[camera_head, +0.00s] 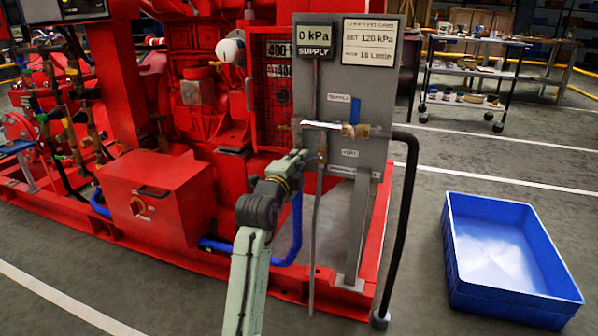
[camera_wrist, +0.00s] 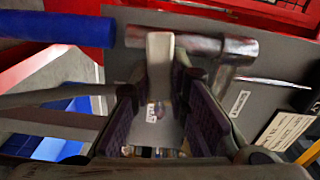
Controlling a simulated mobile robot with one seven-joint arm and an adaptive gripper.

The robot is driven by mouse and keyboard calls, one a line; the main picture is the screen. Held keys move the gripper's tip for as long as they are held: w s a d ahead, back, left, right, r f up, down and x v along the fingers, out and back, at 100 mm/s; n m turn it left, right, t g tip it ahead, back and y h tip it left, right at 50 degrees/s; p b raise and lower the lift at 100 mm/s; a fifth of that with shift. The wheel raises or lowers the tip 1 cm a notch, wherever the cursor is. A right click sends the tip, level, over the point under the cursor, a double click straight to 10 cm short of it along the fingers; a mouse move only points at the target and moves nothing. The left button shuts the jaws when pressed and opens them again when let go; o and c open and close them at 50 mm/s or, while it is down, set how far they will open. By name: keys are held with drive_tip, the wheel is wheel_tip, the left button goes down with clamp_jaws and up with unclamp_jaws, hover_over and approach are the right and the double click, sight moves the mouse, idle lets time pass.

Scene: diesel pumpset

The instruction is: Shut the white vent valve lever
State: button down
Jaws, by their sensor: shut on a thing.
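The white vent valve lever (camera_head: 321,125) lies about level on the front of the grey panel, pointing left in the head view. In the wrist view the white lever (camera_wrist: 160,62) stands between the two dark finger pads of my gripper (camera_wrist: 170,110), which is shut on it. In the head view my gripper (camera_head: 308,156) is small and partly hidden, just below the lever. The blue lever (camera_head: 355,111) stands upright beside the brass fittings; it also shows at the upper left of the wrist view (camera_wrist: 62,29).
The grey panel (camera_head: 375,85) carries a gauge reading 0 kPa (camera_head: 314,37) and a card saying SET 120 kPa (camera_head: 370,43). A black hose (camera_head: 404,215) hangs at its right. The red pumpset (camera_head: 180,100) fills the left. A blue bin (camera_head: 505,255) stands on open floor.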

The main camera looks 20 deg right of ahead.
drive_tip(key=shift+r+m, duration=0.1)
drive_tip(key=shift+m, duration=0.3)
drive_tip(key=shift+r, duration=0.1)
drive_tip(key=c, duration=1.5)
unclamp_jaws()
drive_tip(key=v, duration=0.7)
drive_tip(key=shift+s+a, duration=0.15)
drive_tip(key=shift+s, duration=0.05)
